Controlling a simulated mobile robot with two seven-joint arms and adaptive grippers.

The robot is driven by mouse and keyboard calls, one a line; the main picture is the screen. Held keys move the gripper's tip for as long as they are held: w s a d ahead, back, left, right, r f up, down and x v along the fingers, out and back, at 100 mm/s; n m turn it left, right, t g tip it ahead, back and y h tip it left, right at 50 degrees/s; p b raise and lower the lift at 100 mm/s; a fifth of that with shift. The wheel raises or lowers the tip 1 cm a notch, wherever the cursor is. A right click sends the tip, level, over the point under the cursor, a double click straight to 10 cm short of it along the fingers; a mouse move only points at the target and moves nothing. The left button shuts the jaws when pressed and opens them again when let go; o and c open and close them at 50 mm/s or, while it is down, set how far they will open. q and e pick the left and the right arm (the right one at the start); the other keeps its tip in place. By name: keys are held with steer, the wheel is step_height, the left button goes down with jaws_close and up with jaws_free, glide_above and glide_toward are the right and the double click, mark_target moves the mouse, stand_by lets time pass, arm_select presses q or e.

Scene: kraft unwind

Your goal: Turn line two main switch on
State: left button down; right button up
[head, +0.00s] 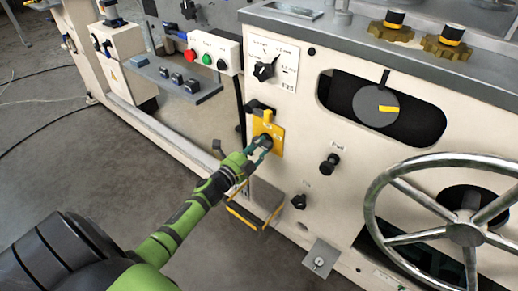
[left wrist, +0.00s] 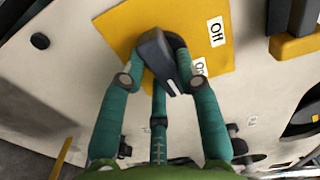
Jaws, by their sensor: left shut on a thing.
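The main switch is a dark rotary handle (left wrist: 158,58) on a yellow plate (left wrist: 118,28), on the front of the cream machine panel. The plate also shows in the head view (head: 276,132). My left gripper (head: 263,144) reaches the plate and hides most of the handle there. In the left wrist view its green fingers (left wrist: 161,78) are shut on the handle, one on each side. The handle lies slanted, with a pale mark at its lower right end. Two white labels (left wrist: 216,32) sit right of it; the lower is partly hidden. My right gripper is not in view.
A black selector knob (head: 266,70) is above the switch, and a button box (head: 213,51) is to its upper left. A large handwheel (head: 465,233) stands out at the right. A yellow-edged step (head: 255,206) is below. Open floor (head: 110,170) lies left.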

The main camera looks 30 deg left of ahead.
arm_select(q)
steer(key=shift+m, duration=0.4)
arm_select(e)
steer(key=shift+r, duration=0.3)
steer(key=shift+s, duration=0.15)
arm_select(q)
steer(key=c, duration=0.9)
jaws_free()
steer(key=shift+s, duration=0.15)
steer(key=s, duration=0.8)
steer(key=s+a, duration=0.1)
steer(key=s, duration=0.2)
steer(key=shift+s, duration=0.4)
steer(key=shift+f, duration=0.1)
